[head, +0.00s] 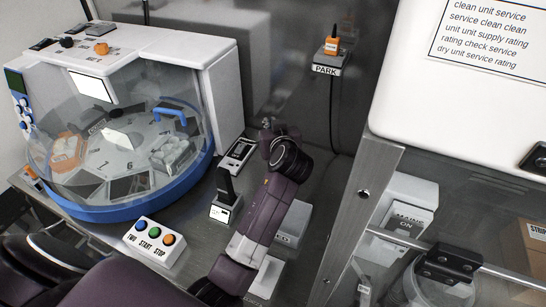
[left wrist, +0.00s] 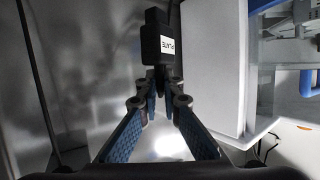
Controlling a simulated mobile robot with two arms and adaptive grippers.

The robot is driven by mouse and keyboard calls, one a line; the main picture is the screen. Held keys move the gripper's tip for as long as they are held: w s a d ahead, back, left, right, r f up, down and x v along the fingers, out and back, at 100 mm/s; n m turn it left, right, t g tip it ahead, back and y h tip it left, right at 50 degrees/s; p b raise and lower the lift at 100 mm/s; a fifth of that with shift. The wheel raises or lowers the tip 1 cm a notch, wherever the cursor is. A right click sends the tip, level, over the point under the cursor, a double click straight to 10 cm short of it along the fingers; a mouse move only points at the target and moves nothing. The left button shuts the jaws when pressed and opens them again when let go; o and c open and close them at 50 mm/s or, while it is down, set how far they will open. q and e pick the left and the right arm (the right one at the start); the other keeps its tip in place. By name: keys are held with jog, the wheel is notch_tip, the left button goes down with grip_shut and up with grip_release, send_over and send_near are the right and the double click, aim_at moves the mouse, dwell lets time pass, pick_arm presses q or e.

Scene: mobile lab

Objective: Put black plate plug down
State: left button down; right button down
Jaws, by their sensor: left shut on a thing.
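The black plate plug (left wrist: 159,42) with a white "PLATE" label shows in the left wrist view. My left gripper (left wrist: 160,88) is shut on its lower end, and the plug points away from the gripper. The plug is clear of the grey wall behind it in the picture, though its distance from other surfaces cannot be told. In the head view my left wrist is right of the round machine, above the grey counter. The fingers and the plug are mostly hidden there behind the wrist. My right gripper is not in view.
A clear-domed machine (head: 198,185) with a blue rim stands left. A button box (head: 157,241) sits before it. A black upright piece (head: 224,184) stands on a small labelled base. An orange plug (head: 331,46) sits on the "PARK" holder (head: 327,69). A metal post (head: 362,205) stands right.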

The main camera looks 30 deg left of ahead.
pick_arm(q)
notch_tip(320, 180, down, 13)
jog(key=shift+r+p, duration=0.1)
jog(key=shift+p, duration=0.25)
jog(key=shift+f+b, duration=0.65)
jog(key=shift+b, duration=0.2)
jog(key=c, duration=2.1)
grip_release()
jog(key=shift+r, duration=0.15)
